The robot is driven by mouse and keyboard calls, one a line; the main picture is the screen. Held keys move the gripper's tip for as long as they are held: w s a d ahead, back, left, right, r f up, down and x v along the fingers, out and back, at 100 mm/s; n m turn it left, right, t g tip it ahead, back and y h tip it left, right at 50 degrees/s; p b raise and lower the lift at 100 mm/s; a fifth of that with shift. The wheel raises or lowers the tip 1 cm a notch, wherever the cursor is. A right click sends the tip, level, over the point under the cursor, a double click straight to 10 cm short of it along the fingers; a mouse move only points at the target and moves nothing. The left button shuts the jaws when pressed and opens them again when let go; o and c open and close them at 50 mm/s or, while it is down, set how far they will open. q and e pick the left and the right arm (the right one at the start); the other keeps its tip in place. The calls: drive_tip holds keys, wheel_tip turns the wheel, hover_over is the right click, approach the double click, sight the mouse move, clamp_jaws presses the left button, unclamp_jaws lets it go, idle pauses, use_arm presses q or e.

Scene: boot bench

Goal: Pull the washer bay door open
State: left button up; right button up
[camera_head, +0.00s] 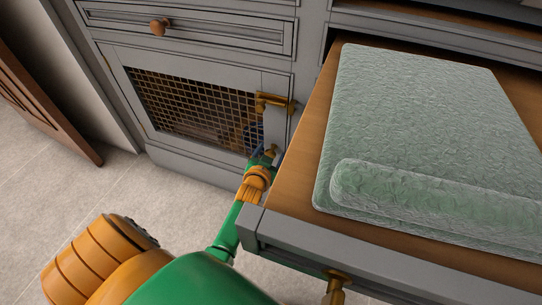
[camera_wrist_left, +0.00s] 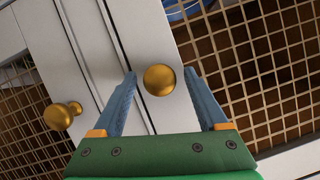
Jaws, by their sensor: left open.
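The washer bay door appears to be the grey door with a brass mesh panel (camera_head: 190,108) low in the cabinet front in the head view; it looks shut. A round brass knob (camera_wrist_left: 159,80) shows in the left wrist view on a pale grey door frame beside the mesh (camera_wrist_left: 265,75). My left gripper (camera_head: 266,155) is at the lower right of the door in the head view. In the wrist view its blue fingers (camera_wrist_left: 159,74) are open, one on each side of the knob. I cannot tell whether they touch it. My right gripper is out of view.
An extended drawer or bench top (camera_head: 290,185) with a green cushion (camera_head: 420,120) stands close right of my left arm. A brass latch (camera_head: 272,102) sits above the gripper. A second knob (camera_wrist_left: 60,116) is left in the wrist view.

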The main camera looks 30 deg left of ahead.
use_arm(q)
drive_tip(key=shift+w, duration=0.2)
clamp_jaws()
idle(1.4)
